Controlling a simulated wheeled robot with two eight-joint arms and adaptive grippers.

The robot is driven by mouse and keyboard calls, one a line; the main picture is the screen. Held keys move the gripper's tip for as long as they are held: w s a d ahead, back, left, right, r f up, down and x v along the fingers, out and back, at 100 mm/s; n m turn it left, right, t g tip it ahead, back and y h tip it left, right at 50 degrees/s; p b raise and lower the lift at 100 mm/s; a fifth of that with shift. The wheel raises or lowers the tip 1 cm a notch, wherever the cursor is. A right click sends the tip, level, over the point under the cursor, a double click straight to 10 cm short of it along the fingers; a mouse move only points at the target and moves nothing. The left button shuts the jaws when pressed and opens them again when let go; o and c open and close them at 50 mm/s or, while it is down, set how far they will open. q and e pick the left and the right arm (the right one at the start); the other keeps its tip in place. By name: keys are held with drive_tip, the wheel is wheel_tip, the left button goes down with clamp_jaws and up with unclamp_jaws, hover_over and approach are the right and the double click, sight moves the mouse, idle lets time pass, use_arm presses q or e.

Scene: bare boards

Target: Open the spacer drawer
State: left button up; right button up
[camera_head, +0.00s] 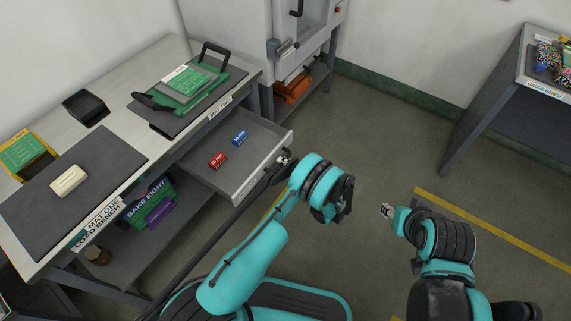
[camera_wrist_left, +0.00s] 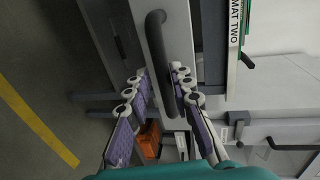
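The spacer drawer (camera_head: 232,182) under the bench stands pulled out, with a red spacer (camera_head: 217,161) and a blue spacer (camera_head: 240,138) lying inside. My left gripper (camera_head: 284,158) is at the drawer's front. In the left wrist view, the dark bar handle (camera_wrist_left: 156,45) on the drawer front runs down between the two fingers of my left gripper (camera_wrist_left: 160,80). The fingers are apart, with a gap visible beside the handle. I cannot tell whether either finger touches it. My right gripper (camera_head: 388,211) is over the floor, away from the bench, too small to judge.
The bench (camera_head: 140,125) carries a green-and-grey fixture (camera_head: 187,83), a black tray (camera_head: 84,106) and a cream block (camera_head: 68,181) on a dark mat. A machine (camera_head: 293,45) stands behind the drawer. The gauge bench (camera_head: 510,85) is at right. Floor between is clear.

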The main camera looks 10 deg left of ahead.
use_arm(q)
drive_tip(key=shift+o, duration=0.2)
drive_tip(key=shift+d, duration=0.1)
drive_tip(key=v, duration=1.2)
drive_tip(key=shift+w, duration=0.1)
